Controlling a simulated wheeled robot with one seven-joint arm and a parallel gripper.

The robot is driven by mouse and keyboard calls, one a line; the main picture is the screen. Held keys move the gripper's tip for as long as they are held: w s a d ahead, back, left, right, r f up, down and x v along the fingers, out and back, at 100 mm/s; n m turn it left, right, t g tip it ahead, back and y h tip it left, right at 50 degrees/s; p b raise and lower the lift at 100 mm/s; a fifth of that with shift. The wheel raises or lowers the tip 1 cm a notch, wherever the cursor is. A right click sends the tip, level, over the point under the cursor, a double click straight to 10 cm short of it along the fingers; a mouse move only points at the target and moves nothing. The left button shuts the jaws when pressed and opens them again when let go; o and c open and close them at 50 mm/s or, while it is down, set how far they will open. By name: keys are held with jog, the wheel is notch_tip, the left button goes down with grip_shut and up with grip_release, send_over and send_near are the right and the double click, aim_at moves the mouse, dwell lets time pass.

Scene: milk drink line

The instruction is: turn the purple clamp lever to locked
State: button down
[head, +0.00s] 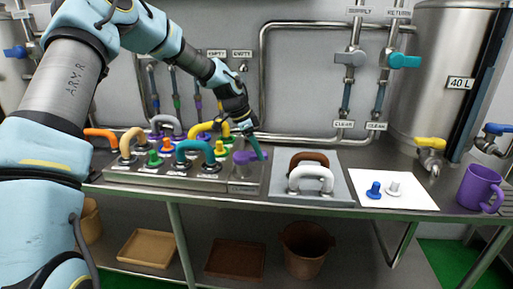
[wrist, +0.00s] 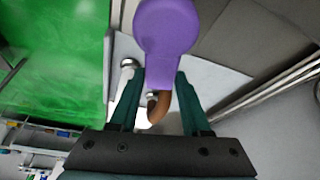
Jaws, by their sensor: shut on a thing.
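The purple clamp lever (head: 244,158) is at the right end of the steel block (head: 222,183) on the bench. Its wide rounded end (wrist: 165,28) fills the top middle of the wrist view, and its narrower part runs down between my fingers. My gripper (head: 256,153) reaches down to the lever from above. In the wrist view my gripper (wrist: 159,78) has one dark green finger on each side of the lever and is shut on it. The lever's pivot and any lock marking cannot be made out.
Coloured hose loops, such as a teal one (head: 196,151), and knobs crowd the block left of the lever. A grey mat (head: 330,198) with brown and white handles lies to the right. Beyond are a white sheet (head: 412,199) and a purple mug (head: 480,188). Pipes line the wall behind.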

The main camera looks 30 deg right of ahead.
aim_at(245, 154)
jog(key=shift+s+a+m+g+y, duration=0.2)
jog(key=shift+s+m+g, duration=0.1)
jog(key=shift+m, duration=0.45)
jog(key=shift+s+a+m+g+y, duration=0.2)
jog(key=shift+s+m, duration=0.1)
jog(key=shift+m, duration=0.45)
jog(key=shift+f, duration=0.1)
jog(key=shift+c, duration=1.8)
grip_release()
jog(key=b+v, duration=0.2)
jog(key=v, duration=0.8)
jog(key=shift+r+b, duration=0.4)
